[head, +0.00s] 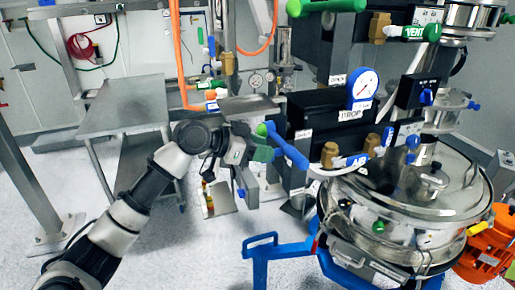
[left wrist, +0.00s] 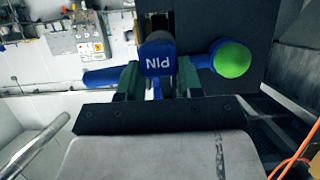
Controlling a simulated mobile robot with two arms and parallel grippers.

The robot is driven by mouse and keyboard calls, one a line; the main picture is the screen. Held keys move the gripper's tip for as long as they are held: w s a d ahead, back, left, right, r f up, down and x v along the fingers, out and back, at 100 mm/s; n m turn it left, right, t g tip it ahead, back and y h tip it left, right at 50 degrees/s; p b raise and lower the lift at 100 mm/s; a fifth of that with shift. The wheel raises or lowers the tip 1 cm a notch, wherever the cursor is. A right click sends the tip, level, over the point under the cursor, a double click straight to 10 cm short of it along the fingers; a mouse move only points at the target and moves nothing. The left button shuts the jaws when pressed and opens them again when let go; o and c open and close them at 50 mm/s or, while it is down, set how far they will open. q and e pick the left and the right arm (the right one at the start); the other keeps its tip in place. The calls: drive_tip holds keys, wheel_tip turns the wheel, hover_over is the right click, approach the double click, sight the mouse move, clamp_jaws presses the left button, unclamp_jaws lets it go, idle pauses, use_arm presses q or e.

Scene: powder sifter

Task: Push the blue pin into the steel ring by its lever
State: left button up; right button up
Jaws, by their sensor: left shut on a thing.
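The blue pin (left wrist: 158,62), with an upside-down "PIN" label in the left wrist view, sits between the two green fingers of my left gripper (left wrist: 158,82). A blue lever bar (left wrist: 204,60) crosses there and ends in a green knob (left wrist: 232,59). In the head view the blue lever (head: 287,147) slants beside the black housing, and my left gripper (head: 266,152) is shut at it. The fingers hide part of the pin. I cannot make out the steel ring in either view. My right gripper is not in view.
A large round steel sifter (head: 405,190) with clamps stands right of the gripper. A blue frame (head: 272,246) stands below. A grey metal table (head: 122,107) is at left. Open floor lies in front.

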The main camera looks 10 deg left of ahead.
use_arm(q)
drive_tip(key=shift+w+d, duration=0.3)
drive_tip(key=shift+d, duration=0.15)
drive_tip(key=o, duration=1.1)
drive_tip(key=shift+c, duration=0.2)
drive_tip(key=shift+a, duration=0.15)
drive_tip(key=b+v, duration=0.4)
drive_tip(key=v, duration=0.6)
drive_tip(key=shift+s+a+r, duration=0.15)
drive_tip(key=shift+s, duration=0.05)
drive_tip(key=shift+c, duration=0.3)
